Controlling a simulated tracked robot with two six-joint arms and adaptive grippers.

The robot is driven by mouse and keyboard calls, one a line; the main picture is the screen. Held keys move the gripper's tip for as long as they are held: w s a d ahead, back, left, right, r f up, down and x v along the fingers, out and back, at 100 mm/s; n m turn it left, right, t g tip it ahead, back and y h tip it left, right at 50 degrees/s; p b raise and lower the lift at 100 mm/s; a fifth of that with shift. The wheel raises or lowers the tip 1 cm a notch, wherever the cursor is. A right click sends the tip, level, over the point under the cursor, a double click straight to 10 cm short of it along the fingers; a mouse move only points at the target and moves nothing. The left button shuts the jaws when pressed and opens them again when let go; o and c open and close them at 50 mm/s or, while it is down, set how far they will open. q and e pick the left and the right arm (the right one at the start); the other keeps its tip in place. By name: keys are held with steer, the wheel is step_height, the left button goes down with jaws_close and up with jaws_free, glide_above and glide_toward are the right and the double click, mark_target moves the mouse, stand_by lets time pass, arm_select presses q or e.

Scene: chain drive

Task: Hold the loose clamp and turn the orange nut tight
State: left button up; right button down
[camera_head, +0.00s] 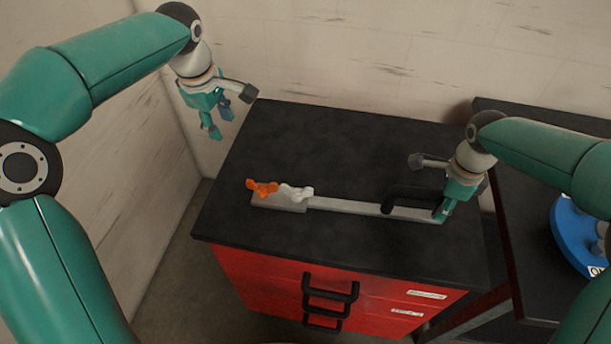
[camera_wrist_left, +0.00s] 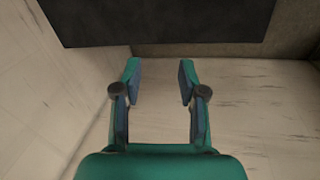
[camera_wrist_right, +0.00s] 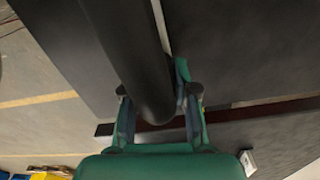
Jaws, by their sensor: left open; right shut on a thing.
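A long grey bar (camera_head: 345,206) lies on the black top of the red cabinet; it looks like the clamp. An orange winged nut (camera_head: 262,187) sits at its left end, with a white winged nut (camera_head: 296,193) just right of it. A black handle (camera_head: 408,190) rises from the bar's right part. My right gripper (camera_head: 445,208) is shut on the black handle near the bar's right end; the handle passes between its fingers in the right wrist view (camera_wrist_right: 140,70). My left gripper (camera_head: 219,120) is open and empty, above and left of the orange nut, beyond the top's left edge.
The black cabinet top (camera_head: 330,140) is clear behind and in front of the bar. The red drawers (camera_head: 260,285) have black handles. A second dark table (camera_head: 530,240) at the right holds a blue round object (camera_head: 572,232). Walls stand close at left and back.

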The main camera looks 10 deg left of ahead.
mark_target(262, 186)
arm_select(q)
steer(key=s+d+f+n+g, duration=0.15)
steer(key=s+d+n, duration=0.25)
steer(key=d, duration=0.5)
steer(key=shift+g, duration=0.35)
step_height(262, 186, down, 12)
steer(key=shift+w+a+r, duration=0.1)
steer(key=shift+w+r, duration=0.05)
steer(key=shift+r, duration=0.1)
jaws_close()
